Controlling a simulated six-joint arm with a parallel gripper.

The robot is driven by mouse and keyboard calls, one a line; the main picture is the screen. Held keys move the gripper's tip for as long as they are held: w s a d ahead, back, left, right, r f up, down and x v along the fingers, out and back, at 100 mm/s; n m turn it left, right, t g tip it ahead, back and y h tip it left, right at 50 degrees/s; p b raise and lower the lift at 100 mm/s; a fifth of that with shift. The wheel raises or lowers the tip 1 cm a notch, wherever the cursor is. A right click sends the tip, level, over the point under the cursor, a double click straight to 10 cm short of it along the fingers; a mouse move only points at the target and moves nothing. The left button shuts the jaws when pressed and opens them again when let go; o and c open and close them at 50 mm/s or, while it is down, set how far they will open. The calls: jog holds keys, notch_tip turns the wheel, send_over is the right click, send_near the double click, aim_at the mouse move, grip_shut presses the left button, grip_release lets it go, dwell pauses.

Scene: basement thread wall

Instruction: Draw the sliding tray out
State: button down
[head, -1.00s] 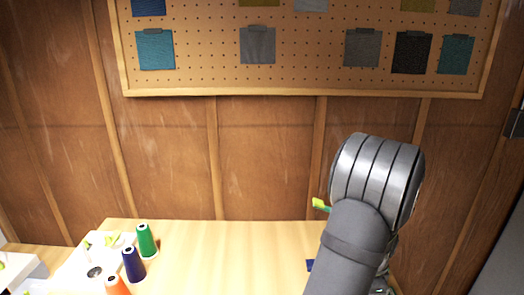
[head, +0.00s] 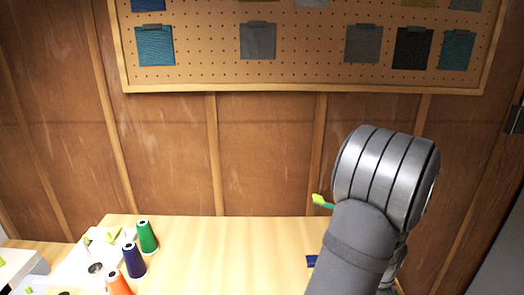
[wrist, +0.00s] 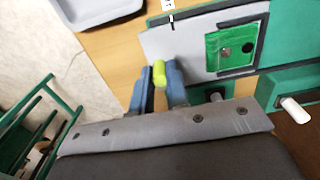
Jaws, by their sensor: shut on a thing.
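In the wrist view, my gripper (wrist: 161,82) has its two blue fingers closed around a small yellow-green piece (wrist: 159,74). I cannot tell what this piece is joined to. Just beyond the fingers lies a flat light-grey panel (wrist: 185,45), beside a green unit with dark edging (wrist: 230,50); I cannot tell for sure which part is the sliding tray. A white knob (wrist: 295,110) sticks out of the green unit at the right. In the head view my arm hides the gripper, and a yellow-green tip (head: 322,201) shows left of the arm.
The wooden tabletop (head: 220,250) is mostly clear. Green (head: 146,237), dark blue (head: 133,261) and orange (head: 118,284) spools stand at the left. A grey tray (wrist: 98,8) and green frame (wrist: 35,115) show in the wrist view.

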jog(key=shift+s, duration=0.1)
jog(key=c, duration=1.4)
grip_release()
jog(key=shift+r, duration=3.05)
notch_tip(320, 180, up, 4)
jog(key=shift+f, duration=0.1)
notch_tip(320, 180, down, 10)
jog(key=shift+r, duration=0.1)
